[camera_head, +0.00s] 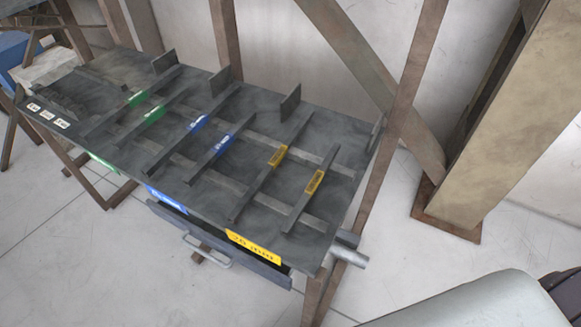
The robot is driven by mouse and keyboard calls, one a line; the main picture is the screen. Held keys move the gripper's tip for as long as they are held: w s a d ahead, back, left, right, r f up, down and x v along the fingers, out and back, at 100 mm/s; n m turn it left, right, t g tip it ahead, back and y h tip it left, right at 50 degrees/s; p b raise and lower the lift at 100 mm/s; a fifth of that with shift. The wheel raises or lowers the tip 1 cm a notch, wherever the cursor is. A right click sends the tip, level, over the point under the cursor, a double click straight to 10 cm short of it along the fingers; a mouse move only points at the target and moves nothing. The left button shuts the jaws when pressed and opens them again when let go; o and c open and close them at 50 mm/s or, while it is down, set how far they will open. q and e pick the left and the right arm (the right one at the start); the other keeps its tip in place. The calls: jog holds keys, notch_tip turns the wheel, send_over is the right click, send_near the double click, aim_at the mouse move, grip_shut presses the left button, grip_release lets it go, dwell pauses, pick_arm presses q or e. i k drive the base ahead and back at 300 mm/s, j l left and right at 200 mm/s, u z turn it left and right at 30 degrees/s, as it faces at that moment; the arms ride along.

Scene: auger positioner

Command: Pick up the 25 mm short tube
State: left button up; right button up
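A dark metal rack table (262,212) fills the middle of the view, with raised bars dividing its top into slots. The bars carry green (154,113), blue (198,123) and yellow (278,156) labels; their print is too small to read. I cannot make out a loose tube in the slots. A short grey cylinder (351,257) sticks out at the table's front right corner, beside a brown leg; I cannot tell whether it is a tube or part of the table. Neither gripper shows. A pale rounded part at the bottom right looks like mine.
A half-hidden drawer with a handle (207,252) sits under the table's front edge. A thick tan column (510,110) and brown diagonal beams (400,100) stand at the right and behind. A blue box (12,48) is at far left. Pale tiled floor (420,260) is clear right of the table.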

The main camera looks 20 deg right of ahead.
aim_at(202, 165)
jog(key=j+z, duration=0.45)
jog(key=i+j+z, duration=0.1)
jog(key=j+z, duration=0.15)
jog(key=z, duration=0.2)
jog(key=j+z, duration=0.45)
jog(key=k+l, duration=0.05)
jog(key=l, duration=0.1)
